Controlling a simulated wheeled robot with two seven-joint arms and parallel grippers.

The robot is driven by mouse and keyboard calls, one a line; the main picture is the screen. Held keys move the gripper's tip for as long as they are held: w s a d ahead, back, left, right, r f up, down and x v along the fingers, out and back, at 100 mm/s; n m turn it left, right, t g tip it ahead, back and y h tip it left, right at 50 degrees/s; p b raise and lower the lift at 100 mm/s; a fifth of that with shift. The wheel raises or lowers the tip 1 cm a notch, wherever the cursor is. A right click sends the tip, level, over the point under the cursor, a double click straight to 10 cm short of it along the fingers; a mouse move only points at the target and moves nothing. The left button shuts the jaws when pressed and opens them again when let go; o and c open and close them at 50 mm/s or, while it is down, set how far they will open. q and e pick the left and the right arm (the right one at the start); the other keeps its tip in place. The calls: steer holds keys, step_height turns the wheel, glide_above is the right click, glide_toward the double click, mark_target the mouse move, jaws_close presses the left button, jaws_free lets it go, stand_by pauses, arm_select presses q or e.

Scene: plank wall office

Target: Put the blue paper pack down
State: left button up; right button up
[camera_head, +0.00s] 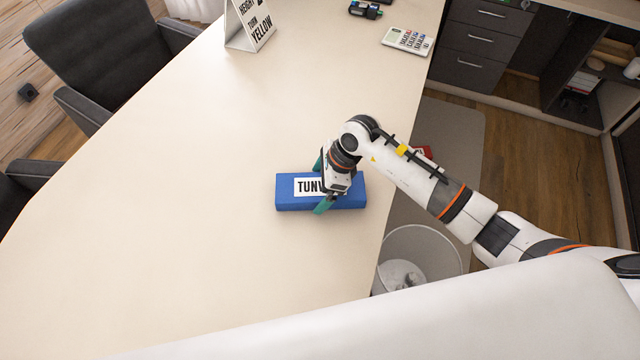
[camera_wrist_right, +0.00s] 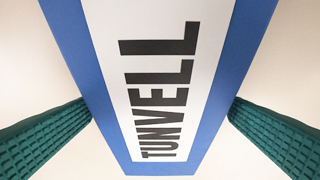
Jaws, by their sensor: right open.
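The blue paper pack (camera_head: 290,202) lies flat on the cream desk (camera_head: 200,200), near its right edge. It has a white label with black letters. My right gripper (camera_head: 322,186) is over the pack, with one green finger on the far side and one on the near side. In the right wrist view the blue pack (camera_wrist_right: 227,95) fills the middle, its label reading TUNVELL. My left gripper is not in view.
A folded sign (camera_head: 250,25) stands at the back of the desk. A calculator (camera_head: 407,40) and a small dark object (camera_head: 366,9) lie at the back right. A wire bin (camera_head: 420,255) stands on the floor beside the desk. The desk's left and middle are clear.

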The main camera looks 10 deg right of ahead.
steer(key=b+v, duration=0.1)
steer(key=v, duration=1)
steer(key=shift+r, duration=0.25)
steer(key=shift+s+f, duration=0.1)
steer(key=shift+s, duration=0.05)
